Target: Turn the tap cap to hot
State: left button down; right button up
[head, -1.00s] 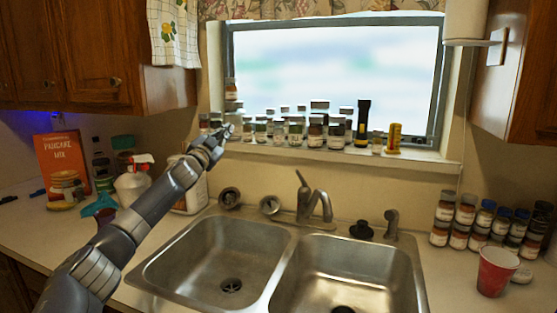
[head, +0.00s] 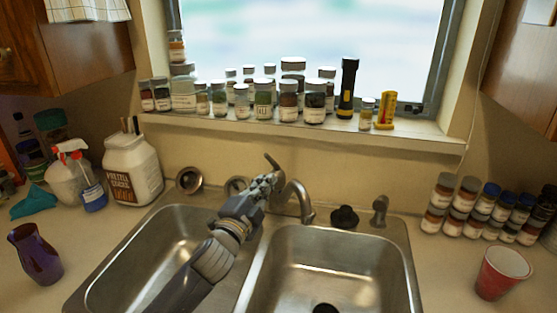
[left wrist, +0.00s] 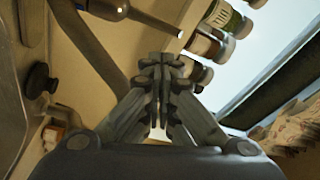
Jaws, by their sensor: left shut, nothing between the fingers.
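The metal tap (head: 301,198) stands behind the double sink in the head view. Its lever cap (head: 272,161) sticks up and leans to the left. My left gripper (head: 268,181) is shut and empty, right beside the tap's left side and just below the lever tip. It hides the tap's body and base. I cannot tell whether the fingers touch the tap. In the left wrist view the closed fingertips (left wrist: 160,72) point at the wall and sill side. My right gripper is not in view.
Jars and a black flashlight (head: 347,88) line the sill (head: 330,134) above the tap. A black stopper (head: 344,217) and a small sprayer (head: 379,210) stand to its right. A red cup (head: 502,273) and spice jars stand at right. A white jug (head: 132,170) stands at left.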

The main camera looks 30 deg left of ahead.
pick_arm(q)
jog(key=w+r+p, duration=0.1)
jog(key=w+p, duration=0.1)
jog(key=w, duration=0.7)
jog(key=shift+w+a+p, duration=0.15)
jog(key=shift+a+p, duration=0.25)
jog(key=shift+a, duration=0.05)
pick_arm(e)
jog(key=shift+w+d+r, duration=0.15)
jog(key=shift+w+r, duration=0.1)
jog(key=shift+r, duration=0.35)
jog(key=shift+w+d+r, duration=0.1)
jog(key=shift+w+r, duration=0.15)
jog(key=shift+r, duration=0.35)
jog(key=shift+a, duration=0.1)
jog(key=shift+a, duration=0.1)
pick_arm(q)
jog(key=shift+s+a+r+p, duration=0.1)
jog(key=shift+s+a+p, duration=0.15)
jog(key=shift+a, duration=0.4)
jog(key=shift+s+a+p, duration=0.2)
jog(key=shift+a, duration=0.4)
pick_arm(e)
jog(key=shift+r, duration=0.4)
